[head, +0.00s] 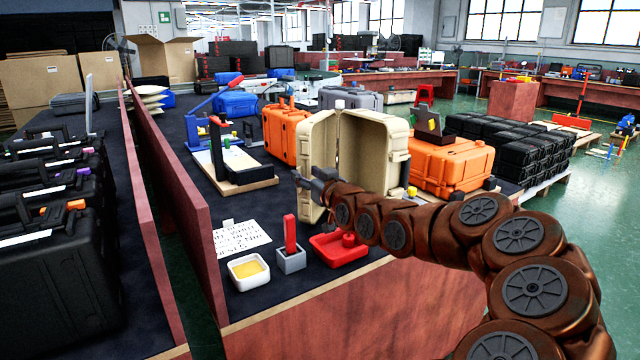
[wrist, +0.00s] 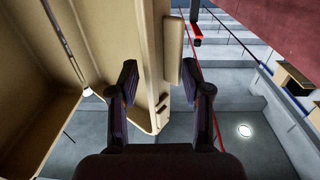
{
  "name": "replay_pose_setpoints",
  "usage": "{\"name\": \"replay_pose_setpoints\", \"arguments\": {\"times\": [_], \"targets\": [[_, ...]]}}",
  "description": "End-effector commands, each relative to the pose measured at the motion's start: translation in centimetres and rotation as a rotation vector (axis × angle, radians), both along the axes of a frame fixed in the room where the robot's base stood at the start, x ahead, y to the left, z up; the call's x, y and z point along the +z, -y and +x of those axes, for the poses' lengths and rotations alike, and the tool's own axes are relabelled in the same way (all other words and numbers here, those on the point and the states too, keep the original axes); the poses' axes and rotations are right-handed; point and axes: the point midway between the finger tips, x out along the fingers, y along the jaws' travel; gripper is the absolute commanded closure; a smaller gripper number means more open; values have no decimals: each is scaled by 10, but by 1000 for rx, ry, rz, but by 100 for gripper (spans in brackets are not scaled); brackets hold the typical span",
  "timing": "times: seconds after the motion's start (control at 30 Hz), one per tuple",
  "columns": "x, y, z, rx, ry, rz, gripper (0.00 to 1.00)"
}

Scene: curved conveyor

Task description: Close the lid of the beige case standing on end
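The beige case (head: 372,150) stands on end on the dark worktop, open like a book. Its lid (head: 317,160) is the narrower-looking left half, swung away from the right half, and the hollow inside faces me. My gripper (head: 310,181) is at the lid's outer left edge, about halfway down. In the wrist view my gripper (wrist: 160,84) has its two dark fingers spread apart. A beige wall and rim of the case (wrist: 151,60) shows between and beyond the fingers; I cannot tell whether they touch it. The case's inside fills the left of that view.
Orange cases (head: 452,165) stand right of and behind the beige case. A red tray (head: 338,248), a grey block with a red handle (head: 291,258) and a white bowl (head: 248,271) lie in front. A red partition (head: 175,190) runs along the left.

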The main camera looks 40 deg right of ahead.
Motion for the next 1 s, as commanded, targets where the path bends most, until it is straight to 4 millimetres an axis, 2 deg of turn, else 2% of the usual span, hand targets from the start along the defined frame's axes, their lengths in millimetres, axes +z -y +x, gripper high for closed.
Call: {"name": "replay_pose_setpoints", "arguments": {"times": [0.5,1.0], "targets": [[2,-6,-57,-4,3,0,54],[1,-12,-103,-4,3,2,54]]}}
